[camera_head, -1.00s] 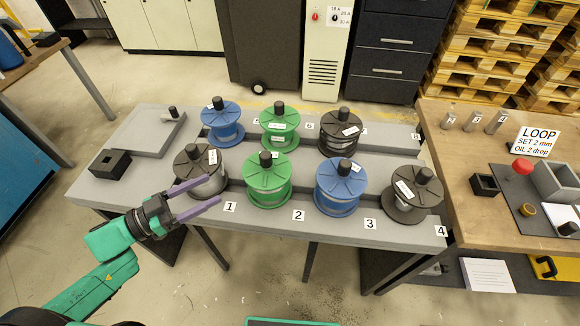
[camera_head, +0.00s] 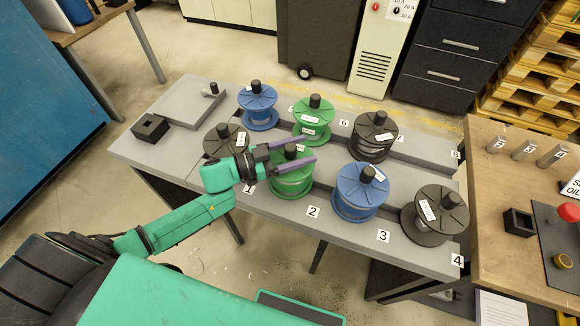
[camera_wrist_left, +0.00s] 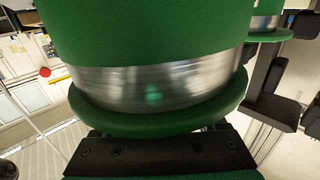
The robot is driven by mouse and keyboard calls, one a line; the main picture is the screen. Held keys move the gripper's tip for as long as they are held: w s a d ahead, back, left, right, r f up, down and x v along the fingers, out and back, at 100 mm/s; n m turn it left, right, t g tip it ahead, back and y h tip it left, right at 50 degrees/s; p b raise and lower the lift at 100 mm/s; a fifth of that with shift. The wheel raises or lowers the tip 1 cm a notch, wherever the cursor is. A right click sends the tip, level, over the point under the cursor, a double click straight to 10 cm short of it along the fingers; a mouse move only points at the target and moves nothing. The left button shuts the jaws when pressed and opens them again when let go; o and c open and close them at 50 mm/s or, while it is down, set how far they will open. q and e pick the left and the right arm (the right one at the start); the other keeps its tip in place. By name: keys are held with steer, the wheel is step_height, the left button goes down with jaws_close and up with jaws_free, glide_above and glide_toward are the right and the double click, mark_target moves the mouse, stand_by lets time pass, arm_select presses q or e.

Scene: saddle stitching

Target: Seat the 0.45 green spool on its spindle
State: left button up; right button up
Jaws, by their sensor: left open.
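Two green spools stand on the grey bench: the front one (camera_head: 291,183) at label 2 and the back one (camera_head: 312,123) near label 6. Their label print is too small to read, so I cannot tell which is the 0.45. My left gripper (camera_head: 308,149) is open at the front green spool, its purple fingers reaching to either side of the black top knob. I cannot tell whether they touch. In the left wrist view a green spool (camera_wrist_left: 150,88) with bright wire fills the frame, close to the gripper's black palm. The spindles are hidden. My right gripper is not seen.
Blue spools stand at the back (camera_head: 257,105) and front (camera_head: 359,194). Dark spools stand at the front left (camera_head: 222,137), front right (camera_head: 436,215) and back right (camera_head: 374,135). A grey plate with a post and a black socket block (camera_head: 150,127) lie at the left.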

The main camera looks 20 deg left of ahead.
arm_select(q)
steer(key=shift+w+d, duration=0.25)
steer(key=shift+d, duration=0.05)
jaws_close()
steer(key=shift+a, duration=0.1)
stand_by(1.0)
steer(key=shift+r, duration=0.2)
